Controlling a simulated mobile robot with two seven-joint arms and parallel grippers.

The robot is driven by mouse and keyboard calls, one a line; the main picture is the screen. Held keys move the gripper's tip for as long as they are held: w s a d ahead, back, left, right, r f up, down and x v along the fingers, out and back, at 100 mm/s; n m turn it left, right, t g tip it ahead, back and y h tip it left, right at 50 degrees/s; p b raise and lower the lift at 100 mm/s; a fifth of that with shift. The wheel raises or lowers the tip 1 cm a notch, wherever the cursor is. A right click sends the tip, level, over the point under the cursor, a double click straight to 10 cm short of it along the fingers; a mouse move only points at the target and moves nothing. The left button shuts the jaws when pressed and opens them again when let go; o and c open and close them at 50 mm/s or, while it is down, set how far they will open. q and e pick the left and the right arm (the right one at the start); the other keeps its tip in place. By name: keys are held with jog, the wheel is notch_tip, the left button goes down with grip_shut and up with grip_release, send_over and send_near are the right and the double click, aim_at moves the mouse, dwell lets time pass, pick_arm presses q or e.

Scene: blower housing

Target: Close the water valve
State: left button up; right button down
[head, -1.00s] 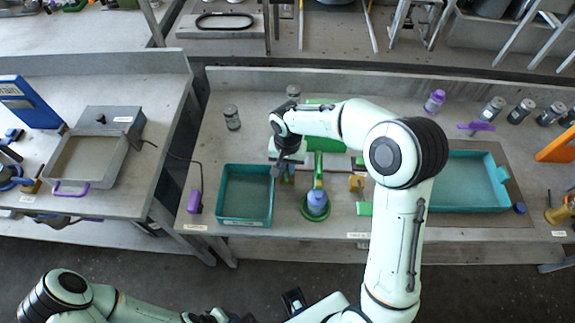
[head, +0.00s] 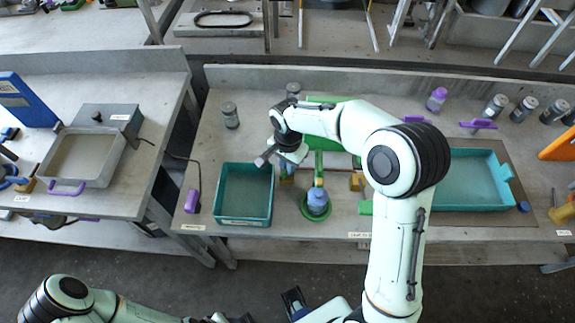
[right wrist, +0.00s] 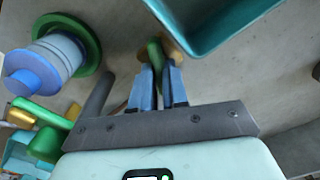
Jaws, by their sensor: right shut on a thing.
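The water valve shows in the right wrist view as a green handle (right wrist: 154,50) with a brass-coloured part (right wrist: 176,50) beside it, close to the teal basin's wall. My right gripper (right wrist: 164,72) has its blue fingers shut on the green handle; the fingers hide the handle's near end. In the head view my right gripper (head: 287,174) is low over the bench, just right of the teal basin (head: 222,193). The valve itself is mostly hidden there by my gripper and wrist. My left arm lies low at the bottom left, and its gripper does not show clearly.
A blue-grey ribbed cylinder on a green round base (head: 317,202) stands close to the right of my right gripper. A larger teal tray (head: 470,180) lies further right. Several jars stand along the back. A purple-handled grey box (head: 112,118) sits on the left bench.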

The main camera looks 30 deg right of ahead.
jog(key=m, duration=0.2)
jog(key=shift+m, duration=0.4)
jog(key=m, duration=0.2)
jog(key=shift+s+m, duration=0.1)
jog(key=shift+m, duration=0.3)
pick_arm(q)
jog(key=shift+w+r+p, duration=0.1)
jog(key=shift+r+p, duration=0.2)
pick_arm(e)
jog(key=m, duration=0.5)
jog(key=shift+m, duration=0.7)
jog(key=c, duration=1.4)
grip_release()
jog(key=shift+s, duration=0.1)
pick_arm(q)
jog(key=shift+w+r+p, duration=0.25)
jog(key=shift+r+p, duration=0.2)
jog(key=shift+r, duration=0.05)
jog(key=shift+w+r+p, duration=0.25)
jog(key=shift+r+p, duration=0.2)
jog(key=shift+r, duration=0.05)
pick_arm(e)
notch_tip(320, 180, up, 14)
jog(key=shift+f, duration=0.25)
